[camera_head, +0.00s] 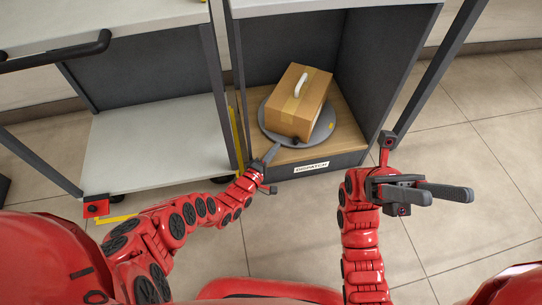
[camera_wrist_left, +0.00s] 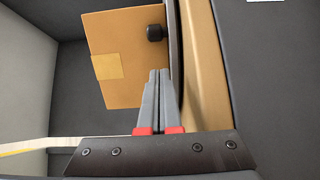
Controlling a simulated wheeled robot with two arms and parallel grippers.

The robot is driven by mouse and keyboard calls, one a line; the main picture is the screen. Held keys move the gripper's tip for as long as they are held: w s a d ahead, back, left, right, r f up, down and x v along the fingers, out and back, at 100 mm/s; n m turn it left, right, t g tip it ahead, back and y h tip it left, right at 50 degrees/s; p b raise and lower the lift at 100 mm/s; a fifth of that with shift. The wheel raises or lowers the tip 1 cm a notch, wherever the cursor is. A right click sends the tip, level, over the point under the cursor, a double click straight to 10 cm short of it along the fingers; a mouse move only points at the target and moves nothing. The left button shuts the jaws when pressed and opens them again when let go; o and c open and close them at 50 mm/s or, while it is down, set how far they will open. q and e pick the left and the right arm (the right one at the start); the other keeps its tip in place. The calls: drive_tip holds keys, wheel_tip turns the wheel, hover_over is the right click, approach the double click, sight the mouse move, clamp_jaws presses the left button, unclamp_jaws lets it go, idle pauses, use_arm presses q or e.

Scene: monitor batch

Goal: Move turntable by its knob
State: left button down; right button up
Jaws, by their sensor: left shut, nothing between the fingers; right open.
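The grey round turntable (camera_head: 325,125) sits on the wooden shelf of the right cabinet and carries a cardboard box (camera_head: 294,104). Its rim shows edge-on in the left wrist view (camera_wrist_left: 175,50). A small black knob (camera_wrist_left: 155,32) stands out from the turntable in front of the box in that view. My left gripper (camera_head: 272,152) is at the turntable's front edge. In the left wrist view its fingers (camera_wrist_left: 160,72) are shut and empty, pointing at the knob, with a visible gap. My right gripper (camera_head: 447,188) is open and empty, right of the cabinet.
A grey bench (camera_head: 155,145) with a lower shelf stands at left. The tiled floor at right is clear.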

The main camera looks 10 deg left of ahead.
sight(286, 153)
use_arm(q)
drive_tip(key=d, duration=0.2)
drive_tip(key=w+d+b, duration=0.1)
drive_tip(key=shift+w+d, duration=0.1)
drive_tip(key=shift+d, duration=0.3)
use_arm(e)
drive_tip(key=s+d+r+n+t+h, duration=0.1)
drive_tip(key=s+d+n+t+h, duration=0.2)
drive_tip(key=s+n+t+h, duration=0.1)
drive_tip(key=shift+s+d+r+t+h, duration=0.3)
drive_tip(key=shift+s+r+t+h, duration=0.1)
drive_tip(key=shift+s+t+h, duration=0.35)
drive_tip(key=shift+w, duration=0.15)
